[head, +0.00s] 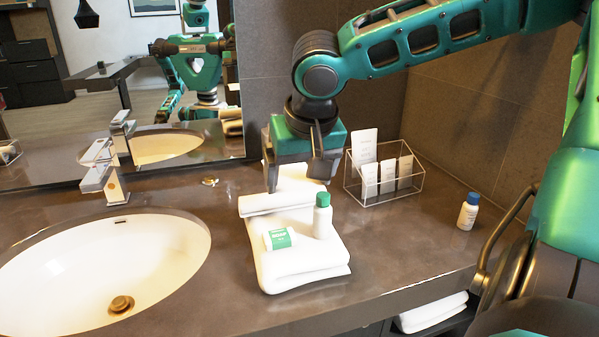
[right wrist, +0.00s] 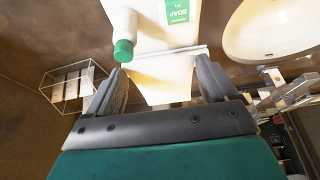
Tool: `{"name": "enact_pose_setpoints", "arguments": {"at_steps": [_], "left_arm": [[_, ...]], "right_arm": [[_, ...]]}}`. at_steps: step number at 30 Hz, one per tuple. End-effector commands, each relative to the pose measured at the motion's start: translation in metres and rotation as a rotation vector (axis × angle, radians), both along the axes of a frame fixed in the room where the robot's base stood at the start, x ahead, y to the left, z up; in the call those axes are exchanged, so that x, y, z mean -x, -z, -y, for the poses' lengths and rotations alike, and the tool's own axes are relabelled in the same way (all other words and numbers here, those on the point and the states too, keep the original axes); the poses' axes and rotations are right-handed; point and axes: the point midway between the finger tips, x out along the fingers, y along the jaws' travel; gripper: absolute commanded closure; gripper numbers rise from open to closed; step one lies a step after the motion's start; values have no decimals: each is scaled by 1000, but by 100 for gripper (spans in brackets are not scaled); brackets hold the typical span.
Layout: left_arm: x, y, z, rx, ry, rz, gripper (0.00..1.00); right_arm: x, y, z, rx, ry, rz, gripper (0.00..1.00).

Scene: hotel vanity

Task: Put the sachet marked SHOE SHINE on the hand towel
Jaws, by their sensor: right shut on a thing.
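My right gripper (head: 303,182) is over the far end of the white folded hand towel (head: 300,272), pointing down. It is shut on a pale flat packet (right wrist: 162,80), which looks like a sachet; its marking is not readable. The packet is at the towel's far end; I cannot tell whether it touches the cloth. In the right wrist view, the fingers (right wrist: 160,82) are at both sides of it. On the towel, a white bottle with a green cap (head: 322,217) stands upright beside a small green-and-white soap pack (head: 280,239). My left gripper is not in view.
A clear rack (head: 407,187) holding several white packets stands right of the towel. A small bottle with a blue cap (head: 468,211) stands farther right. The sink (head: 150,250) and its tap (head: 105,180) are at left. The counter between towel and blue-capped bottle is bare.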

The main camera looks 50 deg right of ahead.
Motion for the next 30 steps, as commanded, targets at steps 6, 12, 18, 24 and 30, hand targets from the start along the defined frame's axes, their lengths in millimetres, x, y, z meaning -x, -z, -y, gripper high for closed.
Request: {"name": "enact_pose_setpoints", "arguments": {"at_steps": [6, 12, 18, 24, 30], "left_arm": [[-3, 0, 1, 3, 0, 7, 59], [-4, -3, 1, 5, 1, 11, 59], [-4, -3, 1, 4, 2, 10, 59], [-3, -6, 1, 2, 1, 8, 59], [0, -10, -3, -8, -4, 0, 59]], "right_arm": [[0, 8, 0, -2, 0, -1, 42], [0, 7, 0, 0, 0, -1, 7], [0, 7, 0, 0, 0, -1, 0], [0, -2, 0, 1, 0, 2, 0], [9, -37, -6, -1, -1, 7, 0]]}}
